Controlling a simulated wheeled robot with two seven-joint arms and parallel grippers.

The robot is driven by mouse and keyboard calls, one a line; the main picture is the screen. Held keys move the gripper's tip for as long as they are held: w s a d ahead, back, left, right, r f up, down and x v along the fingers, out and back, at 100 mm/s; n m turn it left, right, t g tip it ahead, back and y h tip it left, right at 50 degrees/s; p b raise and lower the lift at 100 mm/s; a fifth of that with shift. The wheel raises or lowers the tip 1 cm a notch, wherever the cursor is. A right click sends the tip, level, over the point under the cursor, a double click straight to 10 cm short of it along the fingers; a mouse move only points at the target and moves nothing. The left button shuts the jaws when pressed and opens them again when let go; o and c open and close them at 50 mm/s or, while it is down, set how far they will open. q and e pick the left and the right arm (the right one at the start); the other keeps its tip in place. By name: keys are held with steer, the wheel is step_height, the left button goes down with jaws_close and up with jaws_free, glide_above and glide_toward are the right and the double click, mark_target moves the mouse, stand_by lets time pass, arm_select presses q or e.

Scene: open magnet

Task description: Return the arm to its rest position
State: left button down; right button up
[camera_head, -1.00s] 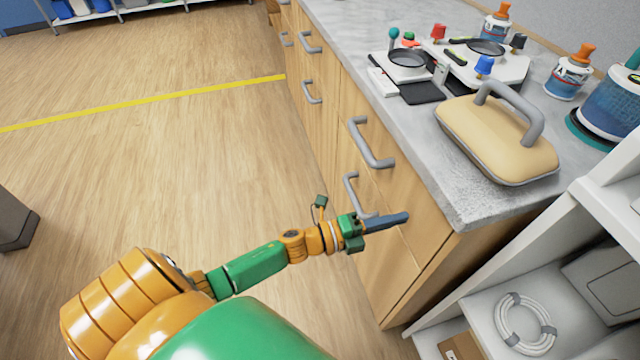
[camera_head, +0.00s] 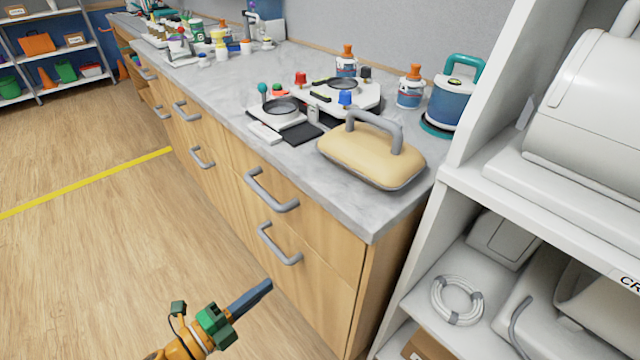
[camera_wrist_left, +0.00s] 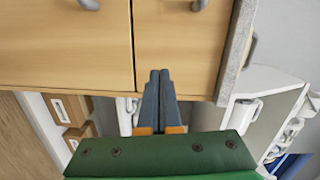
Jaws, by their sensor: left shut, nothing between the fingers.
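My left gripper (camera_head: 262,290) is at the bottom of the head view, in front of the wooden drawer cabinet (camera_head: 325,285). Its dark fingers are shut with nothing between them. In the left wrist view the closed left fingertips (camera_wrist_left: 160,76) point at the drawer fronts (camera_wrist_left: 185,45) and the cabinet's lower edge. They look apart from the grey handles (camera_head: 280,245). My right gripper does not show in either view.
A white shelf unit (camera_head: 455,185) with a coiled cable (camera_head: 458,300) stands at the right. Open wooden floor (camera_head: 90,260) lies left.

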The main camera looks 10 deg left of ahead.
arm_select(q)
steer(key=s+a+f+n+g+y+p, duration=0.2)
steer(key=a+f+n+y+p, duration=0.15)
steer(key=f+n, duration=0.25)
steer(key=s+a+f+n+g+y+p, duration=0.1)
steer(key=s+a+f+n+y+p, duration=0.1)
steer(key=s+f+n+y, duration=0.25)
steer(key=s+d+f+n+g+p, duration=0.1)
steer(key=s+f+n+g, duration=0.2)
steer(key=s, duration=0.4)
steer(key=s+d+f+n+g+y+p, duration=0.1)
steer(key=s+d+f+n+g, duration=0.1)
steer(key=s+f+n+g, duration=0.2)
steer(key=s+d+f+n+g+p, duration=0.1)
steer(key=s+f+n+g, duration=0.2)
steer(key=s, duration=0.7)
step_height(320, 180, down, 2)
steer(key=shift+s+d+f+g, duration=0.15)
steer(key=shift+s+d+g, duration=0.15)
steer(key=shift+d, duration=0.1)
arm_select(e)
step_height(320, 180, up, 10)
arm_select(q)
steer(key=shift+p, duration=0.3)
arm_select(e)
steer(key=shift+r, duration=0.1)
